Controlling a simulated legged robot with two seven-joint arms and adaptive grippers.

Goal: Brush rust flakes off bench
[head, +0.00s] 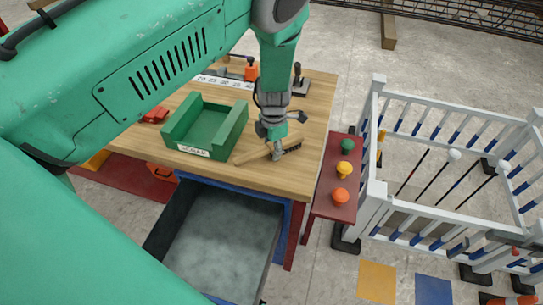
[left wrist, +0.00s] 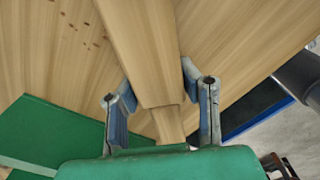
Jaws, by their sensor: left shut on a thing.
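A wooden brush with dark bristles (head: 291,149) is at the front right of the wooden bench (head: 307,105). My left gripper (head: 277,150) is shut on it, low over the bench top. In the left wrist view the fingers (left wrist: 158,105) stand either side of the pale wooden brush (left wrist: 143,50). Brown rust flakes (left wrist: 80,28) lie on the bench at the upper left of that view; I cannot make them out in the head view. Whether the bristles touch the bench is hidden. My right gripper is not in view.
A green scrap tray (head: 239,124) stands left of the brush. An open grey drawer (head: 225,235) juts out below the bench front. A red side shelf (head: 333,205) with coloured knobs and a white railing (head: 376,150) are to the right. Small tools stand along the bench's back.

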